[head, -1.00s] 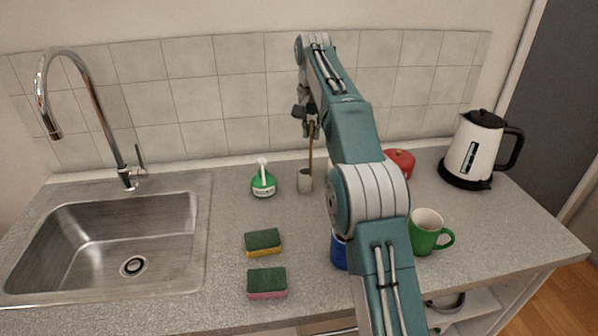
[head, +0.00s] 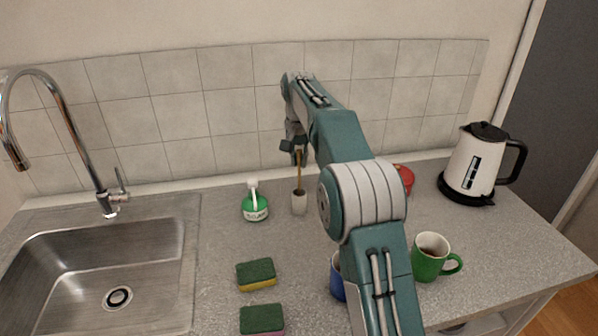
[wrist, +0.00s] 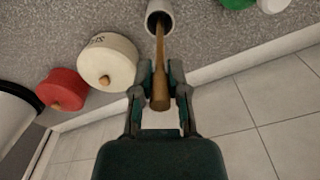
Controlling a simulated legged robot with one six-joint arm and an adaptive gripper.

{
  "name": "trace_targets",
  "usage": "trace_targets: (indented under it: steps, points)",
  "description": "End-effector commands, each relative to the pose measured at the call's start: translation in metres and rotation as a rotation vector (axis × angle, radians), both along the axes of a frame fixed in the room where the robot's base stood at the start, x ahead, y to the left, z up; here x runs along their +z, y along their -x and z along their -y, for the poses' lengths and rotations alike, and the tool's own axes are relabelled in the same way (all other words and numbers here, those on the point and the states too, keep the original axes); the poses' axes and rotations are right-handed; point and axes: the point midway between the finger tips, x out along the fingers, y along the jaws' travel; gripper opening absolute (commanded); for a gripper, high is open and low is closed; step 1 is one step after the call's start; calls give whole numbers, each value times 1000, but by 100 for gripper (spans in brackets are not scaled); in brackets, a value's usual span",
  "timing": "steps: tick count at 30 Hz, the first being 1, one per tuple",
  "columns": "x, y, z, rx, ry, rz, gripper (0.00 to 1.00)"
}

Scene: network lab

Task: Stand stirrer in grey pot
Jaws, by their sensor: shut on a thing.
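The stirrer is a thin brown wooden stick (head: 299,172). It stands nearly upright in the head view, and its thicker top end shows in the wrist view (wrist: 160,88). My gripper (head: 297,147) is shut on its upper part; the two fingers flank it in the wrist view (wrist: 161,76). The grey pot (head: 299,206) is a small pale cylinder on the counter, directly below my gripper. The stirrer's lower end is inside the mouth of the pot (wrist: 151,10); how deep it reaches is hidden.
A green bottle with a white top (head: 255,207) stands just left of the pot. Two sponges (head: 256,274), a blue mug (head: 337,278) and a green mug (head: 430,260) are nearer. A cream lidded jar (wrist: 108,60), a red pot (wrist: 62,90) and a kettle (head: 476,165) stand right.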

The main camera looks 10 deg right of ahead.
Motion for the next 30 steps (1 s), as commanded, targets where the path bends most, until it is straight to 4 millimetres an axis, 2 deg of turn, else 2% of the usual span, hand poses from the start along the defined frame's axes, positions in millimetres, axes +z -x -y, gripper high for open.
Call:
trace_targets:
  steps: [3, 6, 17, 18, 19, 20, 30]
  points:
    - [-20, 1, 0, 0, 0, -3, 1]
    - [-32, 1, 0, 0, 0, -2, 1]
    - [-36, 0, 0, 0, 0, -1, 1]
    - [-36, 0, 0, 0, 0, 0, 33]
    - [-36, 0, 0, 0, 0, 0, 46]
    - [-36, 0, 0, 0, 0, 0, 54]
    - [-35, 0, 0, 0, 0, 0, 54]
